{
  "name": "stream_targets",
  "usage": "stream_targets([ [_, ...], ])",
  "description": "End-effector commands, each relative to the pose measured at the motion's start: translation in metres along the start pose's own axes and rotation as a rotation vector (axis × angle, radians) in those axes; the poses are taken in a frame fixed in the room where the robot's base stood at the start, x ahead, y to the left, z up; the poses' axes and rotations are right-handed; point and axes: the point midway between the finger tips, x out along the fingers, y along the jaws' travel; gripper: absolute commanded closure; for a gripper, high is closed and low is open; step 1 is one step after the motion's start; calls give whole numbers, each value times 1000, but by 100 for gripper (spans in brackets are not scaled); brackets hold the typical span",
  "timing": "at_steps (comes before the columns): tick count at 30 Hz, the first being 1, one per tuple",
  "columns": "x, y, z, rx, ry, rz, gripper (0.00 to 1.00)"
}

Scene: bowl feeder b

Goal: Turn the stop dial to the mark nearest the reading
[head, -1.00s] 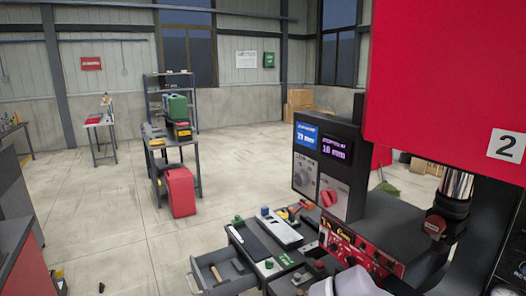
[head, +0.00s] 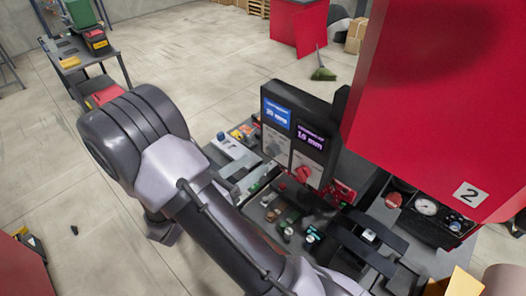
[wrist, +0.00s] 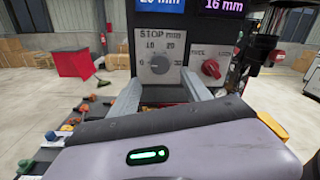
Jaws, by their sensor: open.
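The stop dial (wrist: 159,64) is a grey round knob on a pale plate marked "STOP mm", with 0, 10, 20 and 30 around it. I cannot tell exactly where its pointer stands. Above it is a blue display (wrist: 159,4), cut off at the top; it also shows in the head view (head: 277,113), too blurred to read surely. A purple display (wrist: 224,6) to its right reads 16 mm. My gripper (wrist: 160,82) is open and empty, its two fingers spread below and either side of the dial, apparently short of it. The head view does not show the fingers clearly.
A red knob (wrist: 211,68) sits on the panel just right of the stop dial; it also shows in the head view (head: 303,173). Small parts and tools lie on the bench at the panel's foot. A red cabinet (head: 388,120) marked 2 stands close on the right.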

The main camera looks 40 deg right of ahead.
Motion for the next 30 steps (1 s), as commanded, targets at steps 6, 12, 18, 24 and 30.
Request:
stream_targets([
  [6,48,-1,1,0,1,-3,44],
  [12,61,-1,0,0,1,-1,44],
  [18,62,0,0,1,1,0,44],
  [24,61,0,0,1,1,-1,75],
  [30,61,0,0,1,1,-1,100],
])
